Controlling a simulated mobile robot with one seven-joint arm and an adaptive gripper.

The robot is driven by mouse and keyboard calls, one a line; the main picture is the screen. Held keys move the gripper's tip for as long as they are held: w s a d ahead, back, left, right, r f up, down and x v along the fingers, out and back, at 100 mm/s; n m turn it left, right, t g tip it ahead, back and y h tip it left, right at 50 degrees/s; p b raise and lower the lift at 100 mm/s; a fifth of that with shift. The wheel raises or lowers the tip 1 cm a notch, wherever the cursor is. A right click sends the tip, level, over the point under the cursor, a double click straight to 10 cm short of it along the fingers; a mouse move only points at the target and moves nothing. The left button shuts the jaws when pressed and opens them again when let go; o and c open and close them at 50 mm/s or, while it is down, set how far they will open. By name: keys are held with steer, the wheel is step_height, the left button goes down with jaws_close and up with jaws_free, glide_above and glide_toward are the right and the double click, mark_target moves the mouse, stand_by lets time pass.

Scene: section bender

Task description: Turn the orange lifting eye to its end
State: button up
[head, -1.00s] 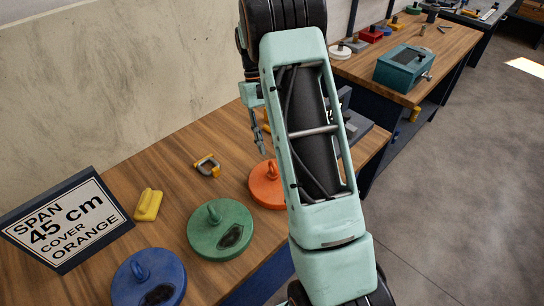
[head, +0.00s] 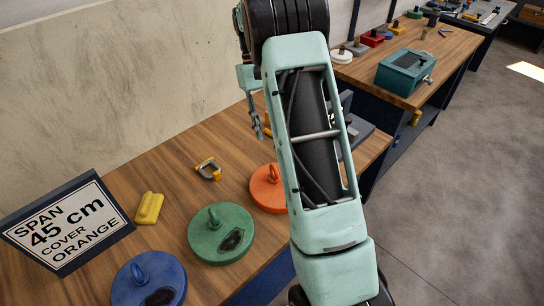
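The orange lifting eye (head: 272,172) stands on a round orange cover (head: 262,190) on the wooden bench. My arm hides the right part of this cover. My gripper (head: 260,130) hangs above the bench, beyond the orange cover and apart from the eye. It is seen side-on and partly behind my arm, so whether its fingers are open or shut does not show. A sign (head: 67,222) at the left reads "SPAN 45 cm COVER ORANGE".
A green cover (head: 207,247) and a blue cover (head: 125,290), each with an eye, stand nearer on the bench (head: 165,180). A yellow block (head: 149,207) and a small yellow-and-grey clamp-like piece (head: 208,170) lie behind them. A teal box (head: 400,72) stands on another bench.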

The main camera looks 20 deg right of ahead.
mark_target(274, 167)
steer(key=shift+s+d+f+t+b, duration=0.15)
steer(key=shift+s+f+t, duration=0.1)
steer(key=shift+s+t, duration=0.85)
steer(key=shift+s+a+f+t+b, duration=0.1)
steer(key=shift+s+f+t+b, duration=0.1)
steer(key=shift+s+t, duration=0.9)
steer(key=shift+s+f, duration=0.1)
step_height(274, 167, down, 11)
steer(key=shift+r+p, duration=0.15)
steer(key=shift+p, duration=0.2)
steer(key=shift+c, duration=0.3)
jaws_close()
